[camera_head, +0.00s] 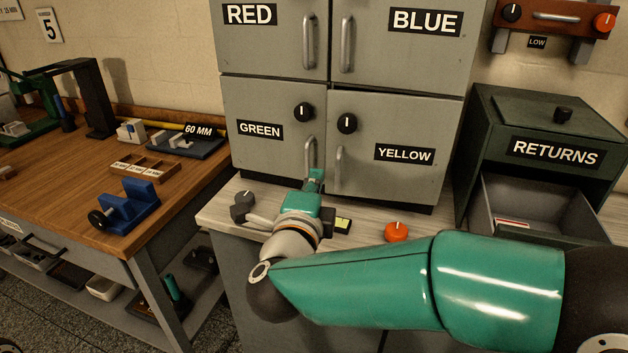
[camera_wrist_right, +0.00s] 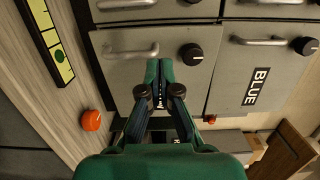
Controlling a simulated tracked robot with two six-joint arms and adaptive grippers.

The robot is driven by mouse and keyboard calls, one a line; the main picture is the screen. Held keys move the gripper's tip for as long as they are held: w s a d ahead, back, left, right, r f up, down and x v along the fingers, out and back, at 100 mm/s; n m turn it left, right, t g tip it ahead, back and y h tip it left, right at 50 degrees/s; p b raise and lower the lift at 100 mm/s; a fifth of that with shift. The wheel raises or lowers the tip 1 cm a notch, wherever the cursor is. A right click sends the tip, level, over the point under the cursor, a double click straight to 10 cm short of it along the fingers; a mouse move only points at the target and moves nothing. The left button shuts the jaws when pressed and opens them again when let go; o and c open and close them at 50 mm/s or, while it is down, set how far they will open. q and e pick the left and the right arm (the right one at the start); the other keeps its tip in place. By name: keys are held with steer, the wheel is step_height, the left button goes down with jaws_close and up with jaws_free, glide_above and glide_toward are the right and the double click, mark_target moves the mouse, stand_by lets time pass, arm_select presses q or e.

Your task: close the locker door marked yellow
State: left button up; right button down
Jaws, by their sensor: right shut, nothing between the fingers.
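The locker door marked YELLOW (camera_head: 400,125) is the lower right door of the grey locker. My right gripper (camera_head: 316,178) is shut and empty, low in front of the locker near the handles of the GREEN and YELLOW doors. In the wrist view the closed fingertips (camera_wrist_right: 158,68) overlap the door; I cannot tell if they touch it. My left gripper is out of view.
The GREEN door (camera_head: 262,150) is left of the YELLOW one; the RED (camera_head: 270,40) and BLUE (camera_head: 400,50) doors are above. An orange knob (camera_head: 397,232) is on the counter below. The RETURNS cabinet (camera_head: 550,130) has its drawer open at right. A wooden workbench (camera_head: 180,190) stands left.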

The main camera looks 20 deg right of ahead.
mark_target(329, 144)
steer(key=p+x, duration=0.1)
steer(key=x, duration=1)
steer(key=shift+w+d+f, duration=0.1)
steer(key=shift+w+d, duration=0.15)
